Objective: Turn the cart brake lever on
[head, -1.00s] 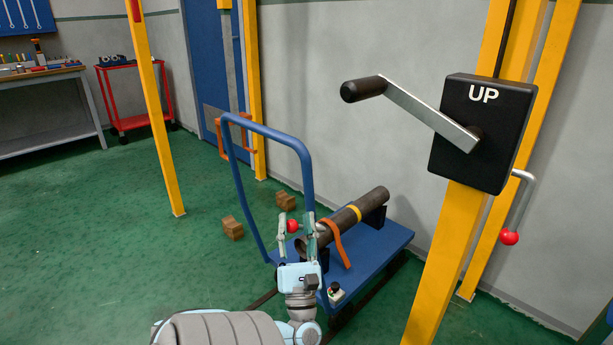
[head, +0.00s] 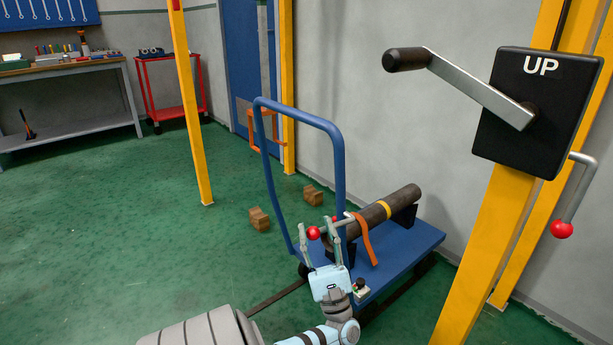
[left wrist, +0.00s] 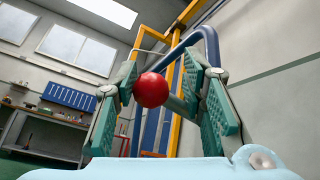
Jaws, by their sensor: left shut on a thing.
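The blue cart (head: 425,238) stands on the floor at the centre right of the head view, with its tall push handle on the left. A lever with a red ball knob (head: 313,233) shows at its near end. My left gripper (head: 319,225) is at this knob, shut on the lever. In the left wrist view the red knob (left wrist: 151,90) sits between the two fingers, close to the left one. A grey rod (left wrist: 178,104) runs from it toward the right finger. The lever's base is hidden. My right gripper is not in view.
A dark pipe (head: 395,203) with a yellow band and an orange strap lies on the cart. A yellow post with a black "UP" crank box (head: 537,110) stands at right. Another red-knobbed lever (head: 562,229) hangs there. Wooden blocks (head: 260,219) lie left of the cart.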

